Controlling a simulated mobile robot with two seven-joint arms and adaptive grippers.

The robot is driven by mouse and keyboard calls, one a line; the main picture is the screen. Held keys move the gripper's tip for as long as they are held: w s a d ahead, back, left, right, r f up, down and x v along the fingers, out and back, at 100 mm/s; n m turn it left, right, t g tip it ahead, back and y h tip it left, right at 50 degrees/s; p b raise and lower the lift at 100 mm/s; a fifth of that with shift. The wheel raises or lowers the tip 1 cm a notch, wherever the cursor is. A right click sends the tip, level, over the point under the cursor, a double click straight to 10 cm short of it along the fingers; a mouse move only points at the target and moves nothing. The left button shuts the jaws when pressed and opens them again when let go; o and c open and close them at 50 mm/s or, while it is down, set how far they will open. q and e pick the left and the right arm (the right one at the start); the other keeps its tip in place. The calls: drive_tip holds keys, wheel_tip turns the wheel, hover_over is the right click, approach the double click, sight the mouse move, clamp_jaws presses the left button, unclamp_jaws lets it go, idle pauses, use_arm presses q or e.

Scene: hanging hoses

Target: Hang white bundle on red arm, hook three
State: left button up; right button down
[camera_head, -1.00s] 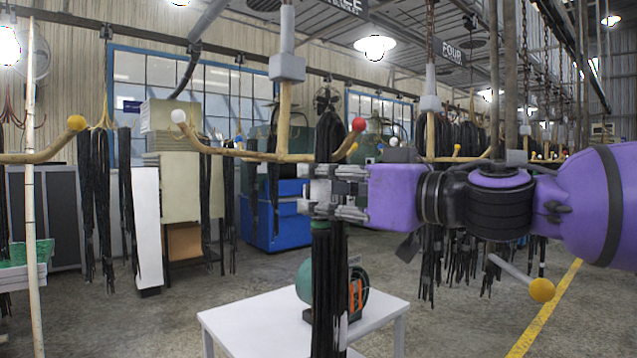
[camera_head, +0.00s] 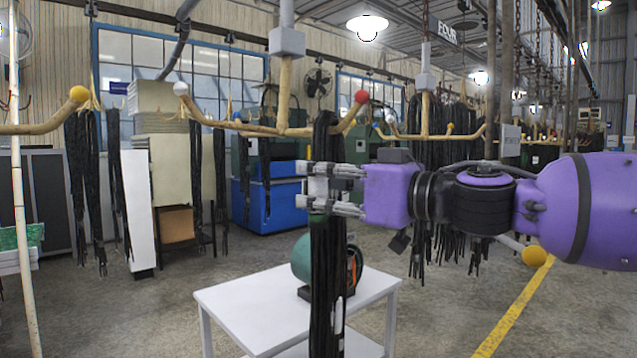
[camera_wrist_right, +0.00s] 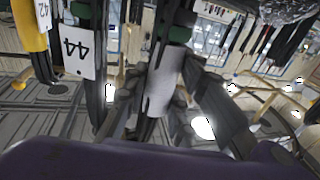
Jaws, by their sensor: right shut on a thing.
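A long bundle of black hoses (camera_head: 326,262) hangs upright in my right gripper (camera_head: 318,188), whose jaws are shut around it below its top. I cannot tell whether the bundle touches the arm. The other end of this hanger has a white ball tip (camera_head: 181,88). My left gripper is not in view.
A white table (camera_head: 240,310) with a green round machine (camera_head: 302,258) stands below and behind the bundle. More hoses hang at left (camera_head: 85,190) and right beyond my arm. A yellow ball-tipped arm (camera_head: 79,94) is at left. Number tag 44 (camera_wrist_right: 77,52) shows in the wrist view.

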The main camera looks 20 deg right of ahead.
drive_tip(key=shift+r, duration=0.25)
drive_tip(key=c, duration=1.4)
unclamp_jaws()
drive_tip(key=shift+f, duration=0.3)
drive_tip(key=shift+r, duration=0.1)
